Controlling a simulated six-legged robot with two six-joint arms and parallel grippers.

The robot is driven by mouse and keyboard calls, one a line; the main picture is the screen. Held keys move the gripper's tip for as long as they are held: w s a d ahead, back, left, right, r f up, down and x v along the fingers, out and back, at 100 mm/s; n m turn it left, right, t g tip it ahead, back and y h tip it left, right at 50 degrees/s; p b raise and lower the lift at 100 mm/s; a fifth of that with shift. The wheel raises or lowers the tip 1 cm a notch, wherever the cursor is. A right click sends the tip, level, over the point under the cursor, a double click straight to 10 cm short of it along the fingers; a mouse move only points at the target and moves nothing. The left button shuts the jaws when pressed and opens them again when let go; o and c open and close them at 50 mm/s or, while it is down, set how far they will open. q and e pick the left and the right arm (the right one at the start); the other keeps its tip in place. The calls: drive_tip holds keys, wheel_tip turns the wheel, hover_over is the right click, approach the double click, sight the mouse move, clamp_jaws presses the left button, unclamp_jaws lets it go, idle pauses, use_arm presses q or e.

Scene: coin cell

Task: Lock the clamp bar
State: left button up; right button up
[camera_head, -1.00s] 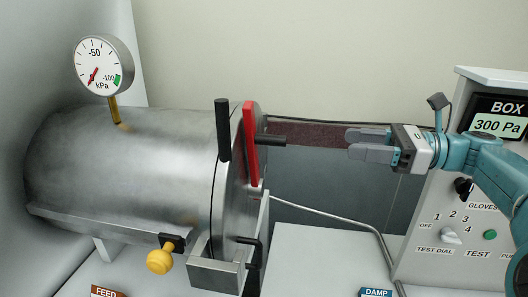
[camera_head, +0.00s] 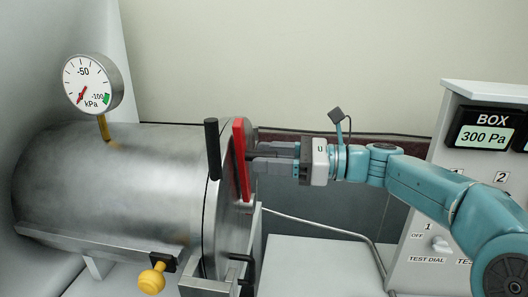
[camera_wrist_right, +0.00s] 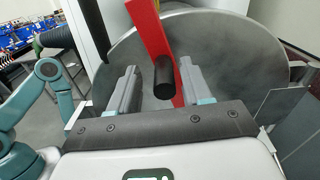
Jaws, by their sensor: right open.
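The red clamp bar (camera_head: 242,160) stands nearly upright across the round metal door (camera_head: 222,240) of the chamber; it also shows in the right wrist view (camera_wrist_right: 150,32). A black peg handle (camera_wrist_right: 164,78) sticks out from the bar towards my right gripper. My right gripper (camera_head: 262,158) is open, and its fingers reach up to the bar. In the right wrist view the peg lies between the two fingers (camera_wrist_right: 158,72), with a visible gap to each. Teal arm links show at the left of that view, but no left gripper is clear.
A black upright handle (camera_head: 212,150) stands beside the bar. A pressure gauge (camera_head: 92,84) sits on the chamber (camera_head: 110,190). A yellow knob (camera_head: 151,281) and a black hook-shaped handle (camera_head: 245,265) are low down. The panel (camera_head: 425,215) is at right, with the grey bench (camera_head: 310,265) clear between.

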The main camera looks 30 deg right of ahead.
drive_tip(key=shift+w+a, duration=0.2)
drive_tip(key=shift+a, duration=0.1)
drive_tip(key=shift+w+f, duration=0.2)
drive_tip(key=shift+w, duration=0.25)
drive_tip(key=shift+s+a, duration=0.1)
drive_tip(key=shift+s, duration=0.05)
drive_tip(key=shift+s+r, duration=0.15)
drive_tip(key=c, duration=0.6)
clamp_jaws()
